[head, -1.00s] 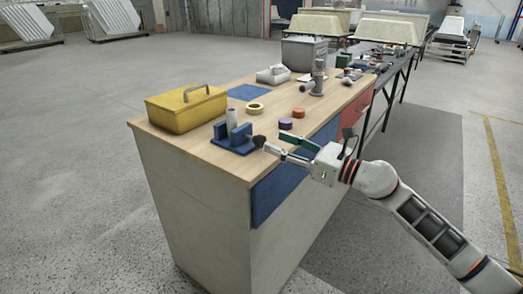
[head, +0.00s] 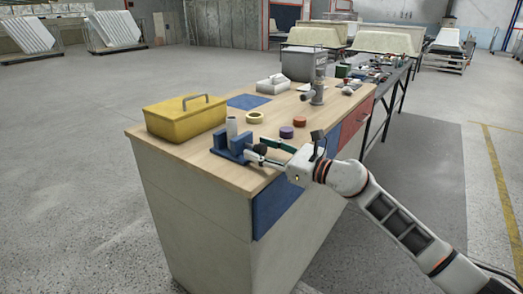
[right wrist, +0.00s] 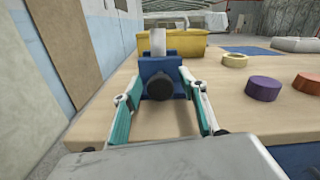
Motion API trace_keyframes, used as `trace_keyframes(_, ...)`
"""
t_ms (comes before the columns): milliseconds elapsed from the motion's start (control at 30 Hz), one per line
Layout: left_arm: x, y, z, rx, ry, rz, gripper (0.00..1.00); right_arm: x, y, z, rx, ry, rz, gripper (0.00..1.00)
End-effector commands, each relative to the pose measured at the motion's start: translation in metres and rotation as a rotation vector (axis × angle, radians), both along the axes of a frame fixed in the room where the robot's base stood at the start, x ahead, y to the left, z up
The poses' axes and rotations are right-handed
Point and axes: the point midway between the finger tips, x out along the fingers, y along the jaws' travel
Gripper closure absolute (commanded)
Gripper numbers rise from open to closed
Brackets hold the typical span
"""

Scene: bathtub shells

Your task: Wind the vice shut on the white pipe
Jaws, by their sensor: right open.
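The blue vice (head: 231,143) stands near the front corner of the wooden bench top, with the white pipe (head: 231,127) upright between its jaws. Its dark round knob (right wrist: 159,86) faces my right wrist camera. Whether the jaws touch the pipe cannot be told. My right gripper (head: 256,152) is open, with its fingers around the knob's sides in the head view. In the right wrist view the green-padded fingers (right wrist: 160,112) stand apart, left and right of the knob, with gaps on both sides. My left gripper is not in view.
A yellow toolbox (head: 186,118) stands behind the vice. Yellow tape (head: 255,117), a purple roll (head: 286,132) and an orange roll (head: 300,120) lie to the right. A grey bin (head: 304,63) and a white box (head: 273,84) are farther back. The bench's front edge lies below the gripper.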

Motion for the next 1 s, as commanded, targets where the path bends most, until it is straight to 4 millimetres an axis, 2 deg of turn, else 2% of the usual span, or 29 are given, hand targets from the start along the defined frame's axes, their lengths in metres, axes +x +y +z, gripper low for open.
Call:
trace_keyframes(133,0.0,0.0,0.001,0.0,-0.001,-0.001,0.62,0.0,0.0,0.001,0.0,-0.001,0.0,0.58)
trace_keyframes(167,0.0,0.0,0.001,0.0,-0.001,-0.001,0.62,0.0,0.0,0.001,0.0,-0.001,0.0,0.6)
trace_keyframes(300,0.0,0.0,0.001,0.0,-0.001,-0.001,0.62,0.0,0.0,0.001,0.0,-0.001,0.0,0.97)
trace_keyframes(667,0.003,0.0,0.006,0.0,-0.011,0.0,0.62,0.0,0.0,0.003,0.02,0.026,-0.001,0.97)
trace_keyframes(1000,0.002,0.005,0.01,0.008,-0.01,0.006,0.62,0.0,-0.001,0.007,0.144,0.193,-0.001,0.97)
